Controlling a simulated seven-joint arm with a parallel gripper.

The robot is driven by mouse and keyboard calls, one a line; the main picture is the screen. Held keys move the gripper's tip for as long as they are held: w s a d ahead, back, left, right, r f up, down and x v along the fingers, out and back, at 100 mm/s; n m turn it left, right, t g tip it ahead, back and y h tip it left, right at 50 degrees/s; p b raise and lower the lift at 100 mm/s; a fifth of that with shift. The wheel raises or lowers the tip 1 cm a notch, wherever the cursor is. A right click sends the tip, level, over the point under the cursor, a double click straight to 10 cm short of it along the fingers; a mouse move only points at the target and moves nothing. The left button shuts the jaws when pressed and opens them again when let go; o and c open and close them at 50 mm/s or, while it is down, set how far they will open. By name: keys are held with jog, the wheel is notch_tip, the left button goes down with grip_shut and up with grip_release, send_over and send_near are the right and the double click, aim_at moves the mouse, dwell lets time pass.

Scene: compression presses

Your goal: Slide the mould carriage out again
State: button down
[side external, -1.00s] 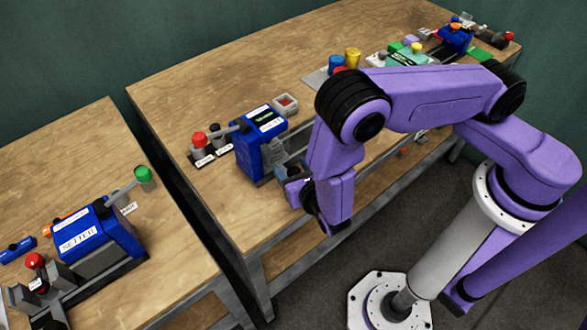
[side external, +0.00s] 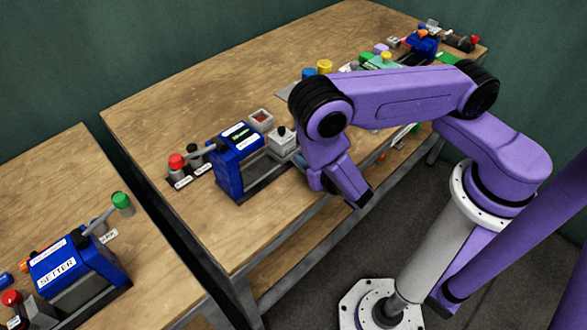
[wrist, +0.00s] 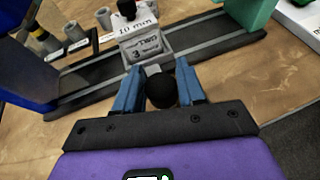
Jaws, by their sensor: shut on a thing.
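The mould carriage (wrist: 146,42) is a pale grey block with a label reading "10 mm" and a black knob on top. It sits on the dark rails (wrist: 205,42), clear of the blue press (wrist: 30,60) with bare rail between them. In the side view, the carriage (side external: 283,143) stands just right of the blue press (side external: 240,155). My gripper (wrist: 159,76) has its blue fingers on either side of a round black handle knob (wrist: 161,91) at the carriage's near side and is shut on it.
A green block (wrist: 252,12) stands at the rails' far right end. Grey cylinders (wrist: 72,31) stand on labelled spots behind the rails. A second blue press marked SETTER (side external: 75,270) is on the left table. Bare tabletop lies in front of the rails.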

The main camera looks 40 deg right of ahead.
jog(key=shift+d, duration=0.1)
jog(key=c, duration=0.8)
grip_release()
jog(key=shift+o, duration=0.2)
jog(key=v, duration=1.2)
jog(key=shift+r, duration=0.15)
jog(key=s+d+r+m+g+y, duration=0.1)
jog(key=s+d+r+m+g, duration=0.1)
jog(key=r+m, duration=0.4)
jog(key=s+d+r+m+g+y, duration=0.1)
jog(key=s+d+r+m+g, duration=0.2)
jog(key=s+r+m+g, duration=0.2)
jog(key=s+d+r+m+g+y, duration=0.2)
jog(key=r+m+g, duration=0.4)
jog(key=m, duration=0.3)
jog(key=shift+s+d+r, duration=0.25)
jog(key=shift+s+r, duration=0.4)
jog(key=shift+r, duration=0.1)
